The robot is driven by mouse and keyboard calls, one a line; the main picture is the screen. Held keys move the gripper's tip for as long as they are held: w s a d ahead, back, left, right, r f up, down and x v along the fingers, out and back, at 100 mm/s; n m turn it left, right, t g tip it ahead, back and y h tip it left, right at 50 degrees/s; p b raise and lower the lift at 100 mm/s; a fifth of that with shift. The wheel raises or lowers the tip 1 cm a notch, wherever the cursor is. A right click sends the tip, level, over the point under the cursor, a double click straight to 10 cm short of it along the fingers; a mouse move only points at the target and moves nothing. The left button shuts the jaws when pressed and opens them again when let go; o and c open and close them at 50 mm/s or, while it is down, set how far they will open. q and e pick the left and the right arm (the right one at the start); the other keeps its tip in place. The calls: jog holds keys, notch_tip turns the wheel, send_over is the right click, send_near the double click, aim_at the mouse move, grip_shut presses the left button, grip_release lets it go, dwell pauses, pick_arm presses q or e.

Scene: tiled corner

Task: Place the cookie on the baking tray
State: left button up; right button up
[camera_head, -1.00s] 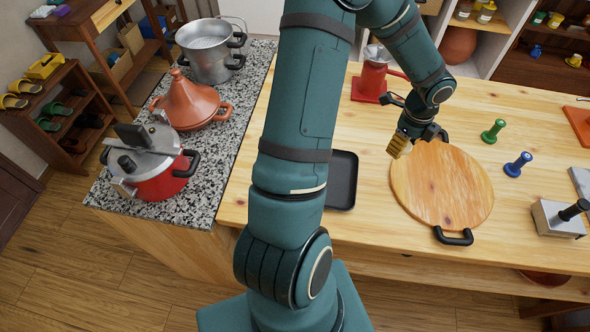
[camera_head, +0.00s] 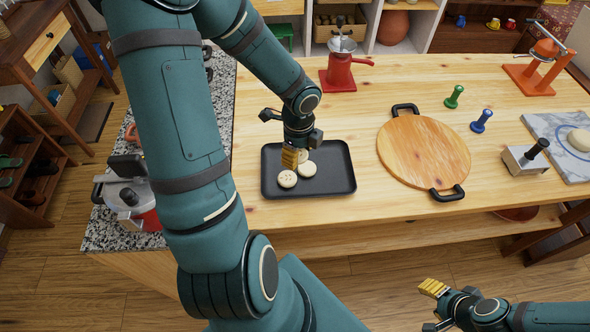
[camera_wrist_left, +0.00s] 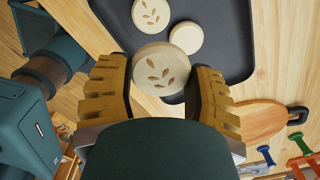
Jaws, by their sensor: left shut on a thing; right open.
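The black baking tray (camera_head: 343,185) lies on the wooden table. Two pale round cookies, one (camera_head: 287,179) at the front left and one (camera_head: 307,169) beside it, lie on the tray; they also show in the left wrist view (camera_wrist_left: 151,13). My left gripper (camera_head: 292,158) is over the tray's left half, pointing down. It is shut on a cookie (camera_wrist_left: 161,69) with a leaf-like pattern, held between its yellow fingers. The gap between this cookie and the tray is hard to judge. My right gripper (camera_head: 433,288) is open and empty at the lower right, off the table's front.
A round wooden board (camera_head: 424,150) with black handles lies right of the tray. A red grinder (camera_head: 341,72) stands behind the tray. Green (camera_head: 454,97) and blue (camera_head: 482,120) stamps, a metal press (camera_head: 525,160) and a marble slab (camera_head: 563,150) are further right.

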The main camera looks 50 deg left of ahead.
pick_arm(q)
jog(key=b, duration=0.2)
send_over(299, 180)
notch_tip(299, 180, down, 5)
jog(key=shift+r, duration=0.15)
notch_tip(299, 180, down, 4)
jog(key=shift+f+b, duration=0.1)
jog(key=shift+b, duration=0.45)
jog(key=shift+f+b, duration=0.35)
jog(key=shift+b, duration=0.05)
jog(key=o, duration=1)
jog(key=shift+c, duration=0.2)
jog(key=shift+r, duration=0.1)
